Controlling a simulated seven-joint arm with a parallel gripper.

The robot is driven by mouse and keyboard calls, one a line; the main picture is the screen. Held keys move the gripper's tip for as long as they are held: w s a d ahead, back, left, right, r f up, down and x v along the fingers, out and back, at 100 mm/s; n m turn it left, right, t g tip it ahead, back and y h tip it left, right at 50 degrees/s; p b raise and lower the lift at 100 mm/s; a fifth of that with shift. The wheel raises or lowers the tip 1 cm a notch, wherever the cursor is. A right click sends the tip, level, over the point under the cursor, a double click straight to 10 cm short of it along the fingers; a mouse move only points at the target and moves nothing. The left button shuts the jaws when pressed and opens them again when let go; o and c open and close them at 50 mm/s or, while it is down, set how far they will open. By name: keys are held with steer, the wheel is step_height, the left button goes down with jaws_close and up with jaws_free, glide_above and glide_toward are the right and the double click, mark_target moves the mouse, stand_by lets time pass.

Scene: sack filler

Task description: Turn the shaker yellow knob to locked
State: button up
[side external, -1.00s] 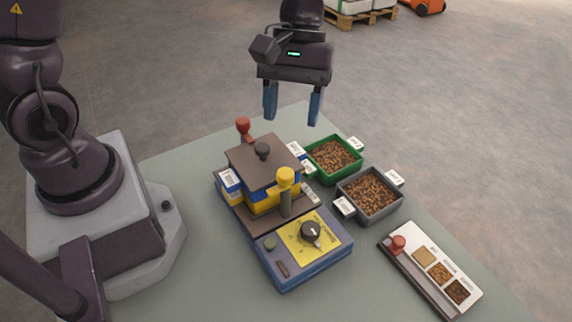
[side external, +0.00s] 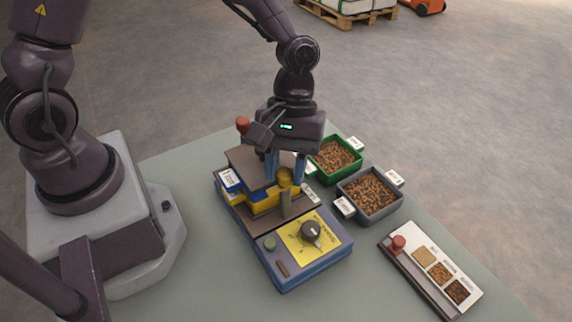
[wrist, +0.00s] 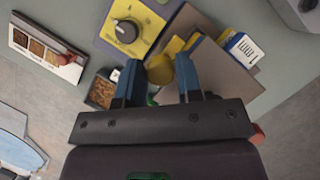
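The shaker (side external: 318,262) is a blue box with a yellow dial face, and it stands on the green table. A yellow knob (side external: 285,174) sits on top of an olive post at the shaker's middle, beside the brown lid (side external: 243,158). My gripper (side external: 285,181) points down over the shaker, its blue fingers apart on the left and right of the yellow knob. In the wrist view the yellow knob (wrist: 160,69) shows between the open fingers (wrist: 158,62). I cannot tell whether they touch it. The lid's small dark knob is hidden behind my gripper.
A black dial (side external: 311,231) is on the yellow face. A red-topped lever (side external: 243,124) stands behind the lid. Green (side external: 334,172) and grey (side external: 369,213) bins of brown pellets stand at the right. A panel with a red knob (side external: 398,243) lies farther right.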

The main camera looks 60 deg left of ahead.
steer(key=c, duration=0.4)
steer(key=shift+m, duration=0.4)
steer(key=m+y, duration=0.1)
steer(key=m, duration=0.2)
steer(key=shift+w+m+g, duration=0.1)
steer(key=shift+m+g, duration=0.2)
steer(key=shift+g, duration=0.1)
steer(key=m+y, duration=0.1)
steer(key=m, duration=0.2)
steer(key=shift+d+m+y, duration=0.1)
steer(key=shift+m+y, duration=0.3)
steer(key=m+y, duration=0.2)
steer(key=m, duration=0.3)
steer(key=shift+d, duration=0.1)
steer(key=shift+m+t+y, duration=0.4)
steer(key=shift+m+y, duration=0.4)
steer(key=shift+m, duration=1.5)
